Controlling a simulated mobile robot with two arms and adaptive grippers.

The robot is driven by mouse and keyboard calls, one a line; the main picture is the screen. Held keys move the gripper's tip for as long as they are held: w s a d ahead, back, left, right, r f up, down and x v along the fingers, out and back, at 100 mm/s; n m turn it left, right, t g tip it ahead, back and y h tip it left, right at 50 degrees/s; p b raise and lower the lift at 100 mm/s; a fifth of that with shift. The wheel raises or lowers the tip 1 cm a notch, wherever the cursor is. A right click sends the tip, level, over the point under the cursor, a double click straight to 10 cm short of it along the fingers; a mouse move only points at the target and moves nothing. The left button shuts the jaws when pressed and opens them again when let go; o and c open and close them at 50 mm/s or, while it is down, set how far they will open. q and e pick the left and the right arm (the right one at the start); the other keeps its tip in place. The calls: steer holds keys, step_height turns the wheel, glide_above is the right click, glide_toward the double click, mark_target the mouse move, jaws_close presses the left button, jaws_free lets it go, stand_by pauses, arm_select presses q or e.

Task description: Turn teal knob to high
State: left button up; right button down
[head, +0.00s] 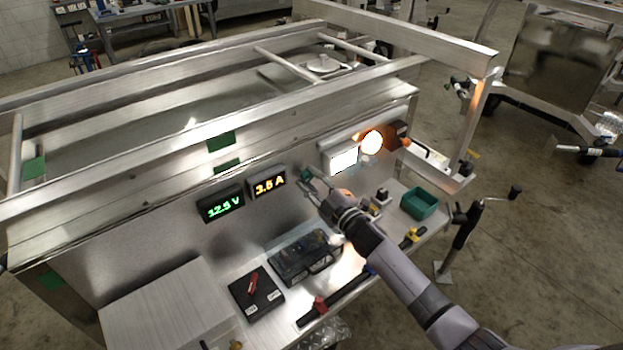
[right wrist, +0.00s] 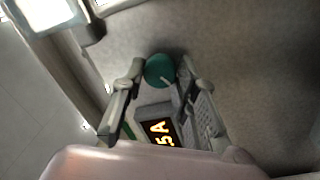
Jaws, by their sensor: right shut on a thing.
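The teal knob (right wrist: 159,69) is on the grey front panel of the trailer. In the right wrist view it sits between the two fingertips of my right gripper (right wrist: 162,76), which is shut on it. A pale pointer line on the knob slants toward the lower right of that view. In the head view my right gripper (head: 309,182) reaches the panel just right of the orange ammeter display (head: 268,184); the knob is mostly hidden there. Any markings around the knob are not readable. My left gripper is not in view.
A green voltage display (head: 222,205) is left of the ammeter. A lit white panel (head: 344,160) and a glowing round lamp (head: 372,142) are to the right. The shelf below holds a black case (head: 303,256), a black box (head: 256,291) and a teal bin (head: 419,203).

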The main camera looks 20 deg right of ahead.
steer(key=shift+m, duration=0.3)
steer(key=c, duration=1.3)
jaws_free()
steer(key=v, duration=1.2)
steer(key=shift+d, duration=0.1)
steer(key=shift+f, duration=0.1)
